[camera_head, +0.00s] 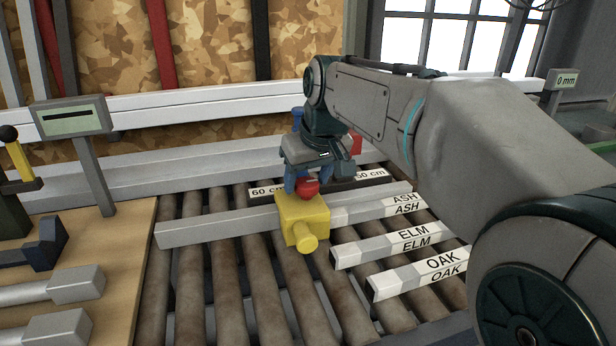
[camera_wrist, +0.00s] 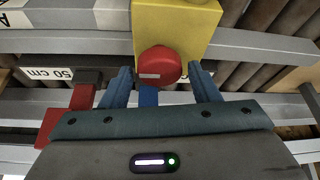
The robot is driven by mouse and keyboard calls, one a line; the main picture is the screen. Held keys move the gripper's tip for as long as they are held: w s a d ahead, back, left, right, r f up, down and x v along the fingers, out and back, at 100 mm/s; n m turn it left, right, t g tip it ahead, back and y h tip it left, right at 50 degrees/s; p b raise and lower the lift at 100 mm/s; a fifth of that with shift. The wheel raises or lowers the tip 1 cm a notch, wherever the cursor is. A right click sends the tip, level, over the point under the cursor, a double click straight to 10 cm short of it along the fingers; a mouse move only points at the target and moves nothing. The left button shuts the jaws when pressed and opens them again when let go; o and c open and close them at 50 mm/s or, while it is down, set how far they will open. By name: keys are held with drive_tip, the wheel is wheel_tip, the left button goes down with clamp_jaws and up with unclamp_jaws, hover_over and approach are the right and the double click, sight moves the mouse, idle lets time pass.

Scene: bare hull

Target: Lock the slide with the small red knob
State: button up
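The small red knob (camera_head: 308,187) is on top of the yellow slide block (camera_head: 303,219), which sits on a grey rail across the rollers. The block has a round yellow knob (camera_head: 305,240) on its near side. My gripper (camera_head: 303,180) is just above the block, pointing down. In the wrist view, the red knob (camera_wrist: 159,66) with its pale mark lies between my blue fingertips (camera_wrist: 160,68). A narrow gap shows on each side, so the fingers look open. The yellow block (camera_wrist: 175,25) fills the top middle there.
Labelled bars ASH (camera_head: 385,209), ELM (camera_head: 390,245) and OAK (camera_head: 420,275) lie to the right. A 60 cm label (camera_head: 267,191) is behind the rail. A red part (camera_head: 355,145) stands behind my gripper.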

drive_tip(key=shift+o, duration=0.4)
drive_tip(key=p+v, duration=0.3)
drive_tip(key=v, duration=1)
drive_tip(key=shift+r+p, duration=0.35)
drive_tip(key=shift+p, duration=0.05)
drive_tip(key=shift+s, duration=0.15)
